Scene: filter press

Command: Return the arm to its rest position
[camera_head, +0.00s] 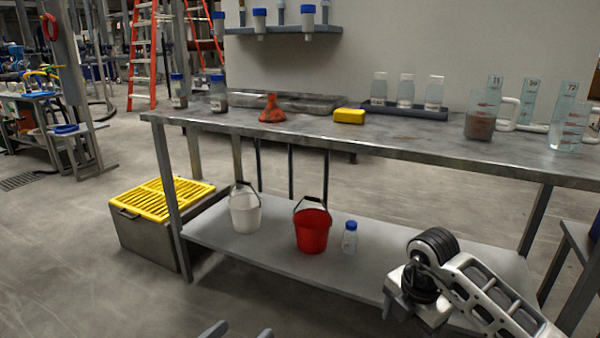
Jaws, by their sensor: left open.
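My left gripper (239,333) shows only as two grey fingertips at the bottom edge, left of the middle. The fingertips stand apart with bare floor between them, so it is open and empty. It is in front of the workbench and touches nothing that I can see. My right arm (480,290) comes in at the lower right, bent, with a dark round joint in front of the bench's lower shelf. The right gripper itself does not show.
The steel workbench (370,140) carries bottles, measuring jugs, a red funnel (271,110) and a yellow sponge (349,116). Its lower shelf (270,262) holds a white bucket (245,213), red bucket (312,232) and small bottle (349,240). Floor at lower left is clear.

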